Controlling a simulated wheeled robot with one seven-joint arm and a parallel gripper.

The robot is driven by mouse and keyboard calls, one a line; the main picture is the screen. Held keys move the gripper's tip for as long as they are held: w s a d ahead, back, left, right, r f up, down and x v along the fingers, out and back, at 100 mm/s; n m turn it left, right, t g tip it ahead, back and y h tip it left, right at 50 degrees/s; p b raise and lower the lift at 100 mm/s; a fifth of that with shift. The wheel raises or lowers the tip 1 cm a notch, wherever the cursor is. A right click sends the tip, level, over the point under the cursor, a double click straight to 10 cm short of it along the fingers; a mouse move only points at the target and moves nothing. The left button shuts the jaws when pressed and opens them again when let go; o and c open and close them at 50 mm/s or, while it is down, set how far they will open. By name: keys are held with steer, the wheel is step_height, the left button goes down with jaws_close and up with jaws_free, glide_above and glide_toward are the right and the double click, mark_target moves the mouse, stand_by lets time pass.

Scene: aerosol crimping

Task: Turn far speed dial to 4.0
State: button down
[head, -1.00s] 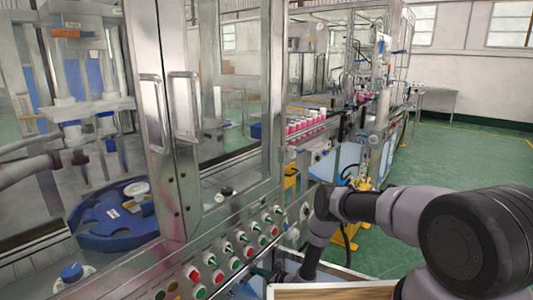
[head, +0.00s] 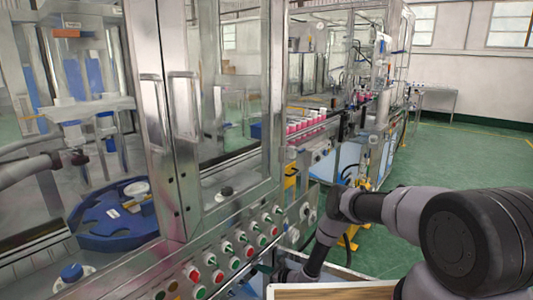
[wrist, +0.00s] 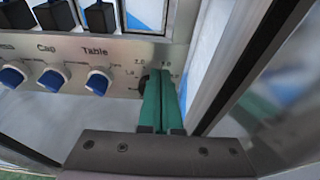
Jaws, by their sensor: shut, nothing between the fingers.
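In the wrist view, my gripper (wrist: 162,102) has two green fingers, closed together with no gap visible. Their tips touch or overlap a grey panel at a dial scale with small printed numbers, of which 2.0 and 3.0 seem readable. A dark round edge (wrist: 143,84) shows just left of the fingers and looks like the speed dial. Most of it is hidden behind them, so its pointer setting cannot be read. In the head view, my arm reaches down to the right side of the machine, and the fingers are not clearly visible.
Left of the fingers, blue knobs marked Cap (wrist: 51,79) and Table (wrist: 98,80) sit on the same panel, with black switches (wrist: 100,17) above. A metal frame post (wrist: 265,60) stands close right. The head view shows red and green buttons (head: 240,250) on the machine front.

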steer(key=shift+d, duration=0.1)
stand_by(0.5)
steer(key=v, duration=0.6)
steer(key=shift+w+d+f, duration=0.1)
steer(key=shift+f, duration=0.25)
steer(key=w+a, duration=0.2)
steer(key=a, duration=0.4)
stand_by(0.7)
steer(key=shift+f, duration=0.35)
stand_by(0.6)
